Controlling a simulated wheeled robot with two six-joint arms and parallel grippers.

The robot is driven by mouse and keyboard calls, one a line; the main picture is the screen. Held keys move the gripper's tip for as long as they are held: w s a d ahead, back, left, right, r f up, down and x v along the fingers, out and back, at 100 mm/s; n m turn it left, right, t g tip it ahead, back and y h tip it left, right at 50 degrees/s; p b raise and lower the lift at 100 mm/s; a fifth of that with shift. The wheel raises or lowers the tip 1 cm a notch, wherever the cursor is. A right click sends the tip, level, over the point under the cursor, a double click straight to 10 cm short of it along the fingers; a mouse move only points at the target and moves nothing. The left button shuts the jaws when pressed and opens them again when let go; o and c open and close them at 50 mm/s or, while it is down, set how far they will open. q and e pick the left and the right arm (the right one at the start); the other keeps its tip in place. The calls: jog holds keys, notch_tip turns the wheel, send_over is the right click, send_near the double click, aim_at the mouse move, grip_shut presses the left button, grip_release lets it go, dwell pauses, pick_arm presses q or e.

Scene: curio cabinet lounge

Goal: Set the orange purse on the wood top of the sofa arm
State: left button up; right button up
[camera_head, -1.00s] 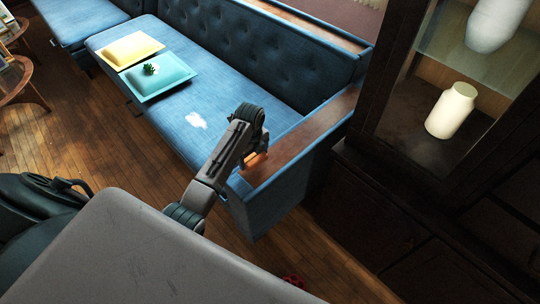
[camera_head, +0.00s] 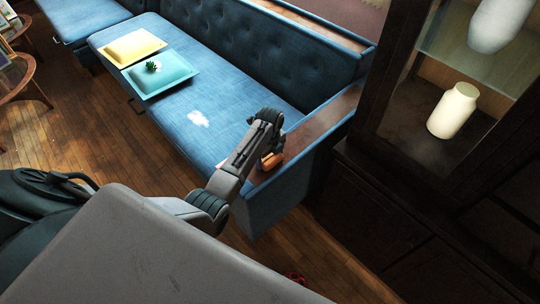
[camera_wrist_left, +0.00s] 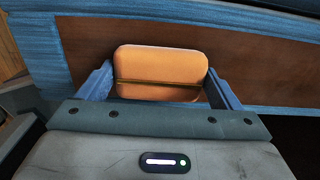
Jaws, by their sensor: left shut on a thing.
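The orange purse (camera_head: 273,160) shows at the end of my left arm, over the near part of the sofa arm. In the left wrist view the purse (camera_wrist_left: 160,62) lies between the two blue-grey fingers of my left gripper (camera_wrist_left: 160,88), which is shut on it. The wood top (camera_head: 325,118) of the sofa arm runs under and behind the purse. It also shows in the left wrist view (camera_wrist_left: 255,68) as a brown strip with blue edges. I cannot tell whether the purse touches the wood. My right gripper is not in view.
The blue sofa seat (camera_head: 225,100) holds a yellow tray (camera_head: 133,47) and a teal tray (camera_head: 160,78) with a small plant. A dark cabinet (camera_head: 400,200) with white vases stands right of the sofa arm. The far part of the wood top is clear.

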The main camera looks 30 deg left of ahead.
aim_at(270, 156)
pick_arm(q)
jog(key=o, duration=0.7)
jog(key=shift+f, duration=0.1)
jog(key=shift+o, duration=0.8)
notch_tip(270, 156, up, 12)
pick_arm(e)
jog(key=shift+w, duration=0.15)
